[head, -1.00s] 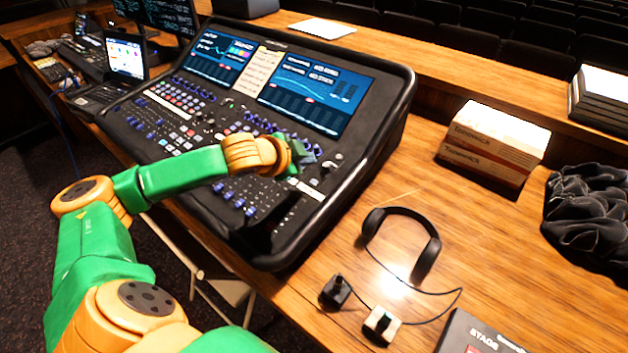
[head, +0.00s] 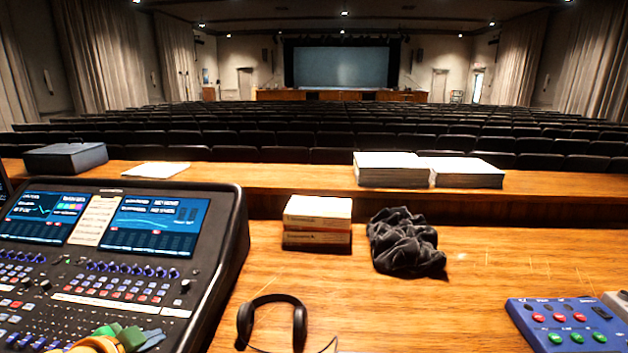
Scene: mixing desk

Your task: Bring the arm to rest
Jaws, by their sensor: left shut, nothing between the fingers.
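My left gripper (head: 150,339) shows at the bottom left of the head view, cut off by the lower edge. It is shut with nothing in it, over the lower part of the mixing console (head: 236,243). I cannot tell whether it touches the console. Most of my left arm is out of the picture; only an orange and green part by the gripper shows. My right gripper is not in view.
Black headphones (head: 299,325) lie on the desk (head: 400,310) right of the console. Behind them are stacked boxes (head: 317,222) and a dark crumpled cloth (head: 405,243). A blue button box (head: 568,325) sits at right. Paper stacks (head: 391,170) lie on the ledge.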

